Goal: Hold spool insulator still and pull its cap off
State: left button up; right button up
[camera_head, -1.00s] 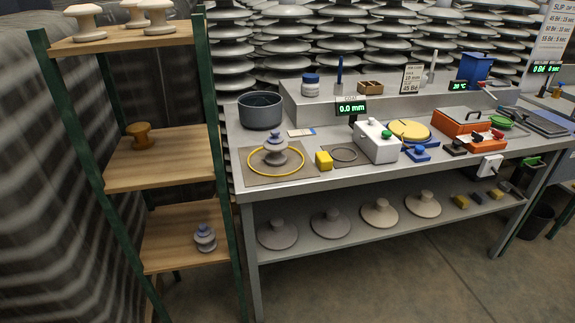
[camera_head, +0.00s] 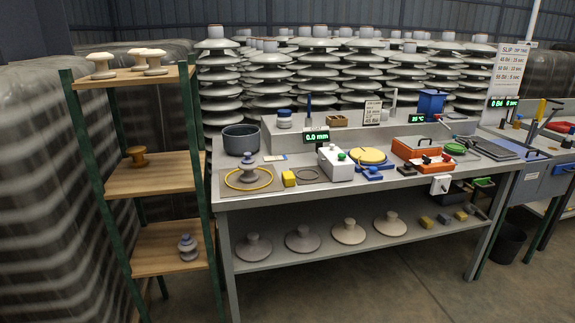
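Several spool-shaped insulators are in view. A grey-blue one (camera_head: 248,170) stands upright on a mat inside a yellow ring (camera_head: 248,181) at the left of the workbench. Another grey-blue one (camera_head: 187,246) stands on the lowest board of the shelf rack. A brown spool (camera_head: 137,156) sits on the middle board, and several cream spools (camera_head: 150,62) sit on the top board. I cannot tell which one is the task's spool, and a separate cap is not clear at this size. Neither of my grippers shows in the head view.
The metal workbench (camera_head: 230,201) carries a dark pot (camera_head: 240,139), a yellow block (camera_head: 289,179), a white box device (camera_head: 335,163) and an orange case (camera_head: 416,148). Disc insulators (camera_head: 303,239) line its lower shelf. The green-post rack (camera_head: 200,190) stands left. Floor in front is open.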

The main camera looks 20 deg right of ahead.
aim_at(249, 177)
jog(key=z, duration=0.5)
jog(key=i, duration=0.9)
jog(key=z, duration=0.15)
